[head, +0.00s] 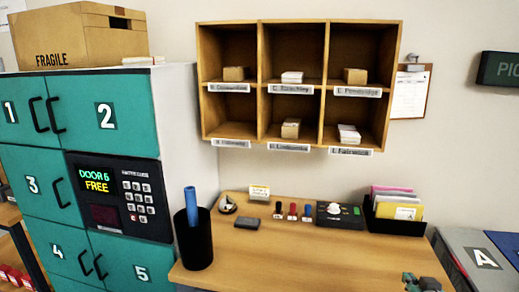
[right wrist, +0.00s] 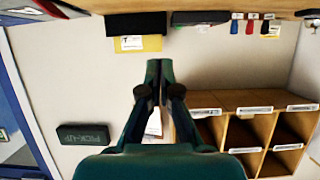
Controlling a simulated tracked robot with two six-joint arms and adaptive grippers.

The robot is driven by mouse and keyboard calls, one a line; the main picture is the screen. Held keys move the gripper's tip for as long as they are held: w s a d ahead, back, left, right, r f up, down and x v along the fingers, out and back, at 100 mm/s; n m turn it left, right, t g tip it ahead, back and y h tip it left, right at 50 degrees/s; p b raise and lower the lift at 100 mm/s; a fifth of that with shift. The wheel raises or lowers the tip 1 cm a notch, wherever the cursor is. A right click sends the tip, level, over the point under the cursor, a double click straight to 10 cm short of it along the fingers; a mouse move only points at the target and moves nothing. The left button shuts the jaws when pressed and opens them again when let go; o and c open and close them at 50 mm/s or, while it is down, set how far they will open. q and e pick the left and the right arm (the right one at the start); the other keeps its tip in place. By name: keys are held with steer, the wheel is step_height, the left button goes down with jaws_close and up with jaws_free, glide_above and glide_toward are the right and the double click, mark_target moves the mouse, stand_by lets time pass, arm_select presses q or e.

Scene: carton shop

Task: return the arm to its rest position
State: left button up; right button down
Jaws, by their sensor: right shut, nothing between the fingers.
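My right gripper (head: 422,284) shows only as a small dark teal piece at the bottom right edge of the head view, in front of the wooden desk (head: 300,262). In the right wrist view the same gripper (right wrist: 160,72) has its two fingers together, shut with nothing between them. That view is upside down, with the wall and shelf beyond the fingers. My left gripper is in neither view.
A wooden pigeonhole shelf (head: 262,86) hangs above the desk. On the desk stand a black bin with a blue roll (head: 190,205), stamps (head: 293,211) and a black folder tray (head: 398,225). Teal lockers (head: 98,103) stand left; a grey box marked A (head: 470,246) stands right.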

steer(key=s+a+f+n+g+y, duration=0.1)
steer(key=s+a+f+g+y, duration=0.15)
steer(key=a+f, duration=0.65)
steer(key=s+a+f+n+g+y, duration=0.1)
steer(key=s+a+f+g+y, duration=0.25)
steer(key=f, duration=0.85)
steer(key=s+a+f+g, duration=0.2)
steer(key=s+a+f, duration=0.2)
steer(key=s, duration=0.3)
steer(key=s+a+f+m+g, duration=0.1)
steer(key=s+a+f+g, duration=0.1)
steer(key=s+a+f, duration=0.2)
steer(key=s+a+f+g+y, duration=0.1)
steer(key=s+a+f, duration=0.3)
steer(key=s, duration=0.5)
steer(key=shift+s+a+g, duration=0.35)
steer(key=shift+a+g, duration=0.1)
steer(key=shift+g, duration=0.25)
